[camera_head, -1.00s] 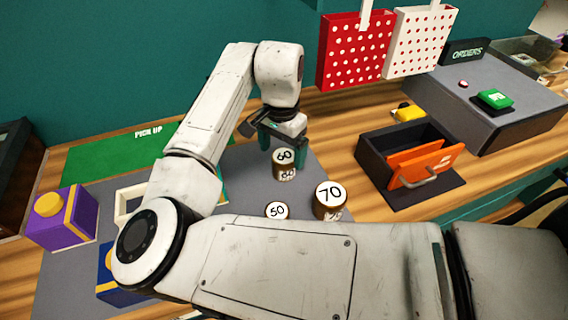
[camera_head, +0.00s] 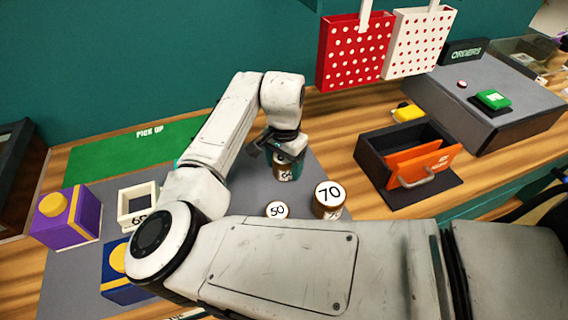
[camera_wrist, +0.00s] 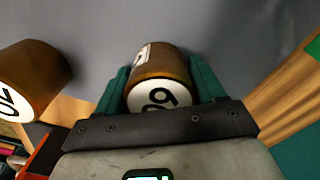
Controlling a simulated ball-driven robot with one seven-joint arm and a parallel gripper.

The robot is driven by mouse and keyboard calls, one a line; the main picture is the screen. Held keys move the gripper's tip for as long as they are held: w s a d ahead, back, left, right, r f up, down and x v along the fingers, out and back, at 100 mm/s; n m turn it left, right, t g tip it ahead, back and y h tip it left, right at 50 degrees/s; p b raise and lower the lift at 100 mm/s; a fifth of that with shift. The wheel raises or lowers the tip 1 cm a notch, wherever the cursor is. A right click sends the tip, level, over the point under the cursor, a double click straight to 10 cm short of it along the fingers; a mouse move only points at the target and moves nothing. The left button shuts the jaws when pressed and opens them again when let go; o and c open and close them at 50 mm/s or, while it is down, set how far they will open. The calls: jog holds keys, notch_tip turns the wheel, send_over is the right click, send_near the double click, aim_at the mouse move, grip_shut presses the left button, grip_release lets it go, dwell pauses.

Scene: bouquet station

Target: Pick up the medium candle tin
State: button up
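The medium candle tin is a brown jar with a white lid marked 60. It stands upright on the grey mat (camera_head: 240,195) and shows in the head view (camera_head: 283,172) and the wrist view (camera_wrist: 160,66). My gripper (camera_head: 284,162) is lowered over it, with one teal finger on each side in the wrist view (camera_wrist: 160,82). The fingers lie very close along the tin's sides; I cannot tell whether they press on it. My wrist hides its lid in the head view.
The 70 tin (camera_head: 328,198) and the 50 tin (camera_head: 277,210) stand nearby, the latter partly hidden by my arm. A white square frame (camera_head: 124,208), a purple box (camera_head: 62,222) and a blue box (camera_head: 113,285) are to the left. An open drawer (camera_head: 378,172) is to the right.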

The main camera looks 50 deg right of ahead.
jog(key=c, duration=0.7)
jog(key=shift+c, duration=0.2)
jog(key=shift+r, duration=0.15)
